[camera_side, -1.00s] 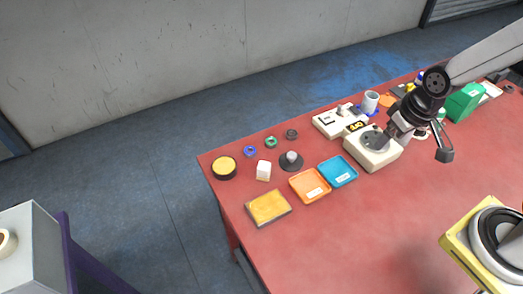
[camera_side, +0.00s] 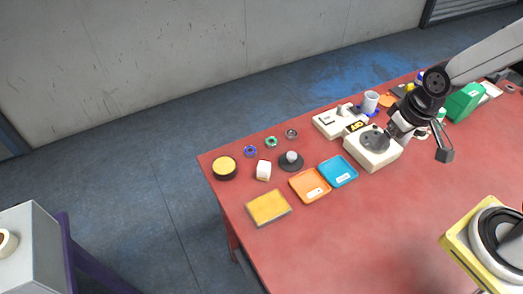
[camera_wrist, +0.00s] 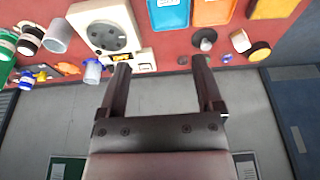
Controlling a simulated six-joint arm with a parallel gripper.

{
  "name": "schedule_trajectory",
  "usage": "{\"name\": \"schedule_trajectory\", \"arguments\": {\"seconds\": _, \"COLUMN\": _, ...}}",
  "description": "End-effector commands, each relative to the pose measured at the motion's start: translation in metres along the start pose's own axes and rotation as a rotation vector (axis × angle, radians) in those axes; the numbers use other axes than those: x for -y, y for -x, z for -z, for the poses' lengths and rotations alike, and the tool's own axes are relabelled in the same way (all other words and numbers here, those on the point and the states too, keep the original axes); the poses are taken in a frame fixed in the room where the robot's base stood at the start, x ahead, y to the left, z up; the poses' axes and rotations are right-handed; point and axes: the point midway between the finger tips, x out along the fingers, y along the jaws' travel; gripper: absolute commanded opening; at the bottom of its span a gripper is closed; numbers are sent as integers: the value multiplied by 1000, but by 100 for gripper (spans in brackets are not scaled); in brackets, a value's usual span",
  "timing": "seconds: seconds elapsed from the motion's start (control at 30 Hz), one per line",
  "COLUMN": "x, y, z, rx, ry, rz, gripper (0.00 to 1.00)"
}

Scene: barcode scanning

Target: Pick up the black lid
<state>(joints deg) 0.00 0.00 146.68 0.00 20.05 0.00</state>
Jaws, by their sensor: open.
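A dark round disc with a pale grey knob, which looks like the black lid (camera_side: 283,166), lies on the red table left of the middle, behind the orange tray. In the wrist view the same lid (camera_wrist: 207,44) is near the top, beyond the right fingertip and apart from it. My gripper (camera_wrist: 160,66) is open, with nothing between its fingers. In the side view my gripper is at the right, by the white device with a dark grey round plate (camera_side: 374,140). The fingertips are hard to make out there.
Orange (camera_side: 309,186) and blue (camera_side: 338,171) trays sit right of the lid. A white cube (camera_side: 263,171), a yellow-topped black round (camera_side: 224,167) and small rings lie to its left and behind. A yellow block (camera_side: 268,207) is in front. The front table is mostly clear.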

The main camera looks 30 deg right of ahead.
Motion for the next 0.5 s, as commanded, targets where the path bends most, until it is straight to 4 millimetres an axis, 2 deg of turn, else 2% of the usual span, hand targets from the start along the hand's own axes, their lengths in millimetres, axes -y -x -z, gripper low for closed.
{"name": "schedule_trajectory", "arguments": {"seconds": 0.27, "x": 4, "y": -4, "z": 12, "rx": 12, "ry": 76, "rz": 3, "gripper": 85}}
{"name": "schedule_trajectory", "arguments": {"seconds": 0.5, "x": 17, "y": -22, "z": 48, "rx": 48, "ry": 321, "rz": 17, "gripper": 85}}
